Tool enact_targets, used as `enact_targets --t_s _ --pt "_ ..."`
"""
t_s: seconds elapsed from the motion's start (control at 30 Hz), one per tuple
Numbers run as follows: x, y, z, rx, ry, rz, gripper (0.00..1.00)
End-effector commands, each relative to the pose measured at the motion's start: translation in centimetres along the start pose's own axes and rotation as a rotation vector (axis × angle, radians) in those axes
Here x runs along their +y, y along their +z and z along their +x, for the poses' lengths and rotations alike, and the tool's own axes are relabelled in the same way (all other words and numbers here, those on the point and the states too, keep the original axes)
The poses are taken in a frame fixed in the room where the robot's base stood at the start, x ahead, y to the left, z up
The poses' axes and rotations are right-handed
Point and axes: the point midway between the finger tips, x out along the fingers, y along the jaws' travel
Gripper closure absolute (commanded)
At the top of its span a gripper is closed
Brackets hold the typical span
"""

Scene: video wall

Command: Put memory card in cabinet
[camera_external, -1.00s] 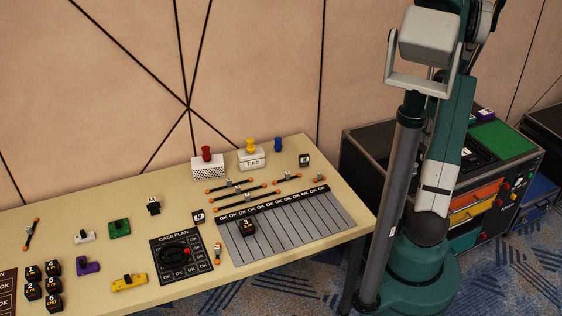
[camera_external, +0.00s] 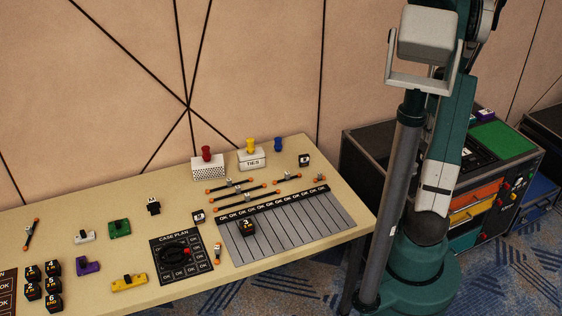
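The cabinet (camera_external: 365,165) is a dark case standing right of the table, partly hidden behind my arm. Its front shows an orange drawer (camera_external: 476,196) and a yellow drawer (camera_external: 474,210), with coloured knobs at the right. I cannot tell for sure which small thing is the memory card. A green board-like piece with a dark block (camera_external: 120,229) lies on the table's left half. A small purple piece (camera_external: 485,114) is on the cabinet top, beside a green panel (camera_external: 500,137). My gripper is out of view, as my arm runs out of the top edge.
The table (camera_external: 330,240) holds a black CASE PLAN board (camera_external: 180,258), a grey striped mat (camera_external: 290,228), several numbered black cubes (camera_external: 53,285), orange-ended cables, a purple piece (camera_external: 88,267) and a yellow piece (camera_external: 128,283). White boxes with red and yellow knobs stand at the back.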

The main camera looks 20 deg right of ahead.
Motion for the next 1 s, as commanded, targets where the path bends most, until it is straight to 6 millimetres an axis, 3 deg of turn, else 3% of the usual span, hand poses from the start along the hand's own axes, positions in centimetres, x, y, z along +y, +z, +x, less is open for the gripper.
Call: enact_targets --t_s 0.27,0.47,1.0 --pt "-0.8 -0.3 -0.6 0.006 0.005 -0.001 0.72" --pt "-3.4 -1.1 -2.7 0.026 0.023 -0.003 0.72" --pt "-15.4 -2.8 -10.7 0.137 0.087 -0.004 0.72"
